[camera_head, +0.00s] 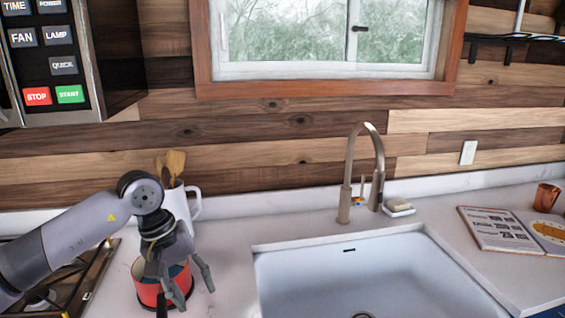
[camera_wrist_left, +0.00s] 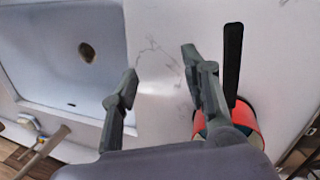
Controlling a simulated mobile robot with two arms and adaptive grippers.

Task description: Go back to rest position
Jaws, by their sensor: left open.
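My left gripper (camera_head: 190,284) hangs down at the lower left of the head view, in front of a red pot (camera_head: 145,289). In the left wrist view the gripper (camera_wrist_left: 160,64) has its two fingers spread, with only bare white counter between them. The red pot (camera_wrist_left: 243,115) shows partly behind the right-hand finger there, and its black handle (camera_wrist_left: 232,62) runs up beside that finger. I cannot tell whether the finger touches the pot. My right gripper is in neither view.
A white sink (camera_head: 350,268) with a tall faucet (camera_head: 350,190) is right of the gripper. A white mug with wooden utensils (camera_head: 179,203) stands behind my arm. A stove (camera_head: 100,268) is at left, below a microwave (camera_head: 60,60). An open book (camera_head: 500,230) lies at right.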

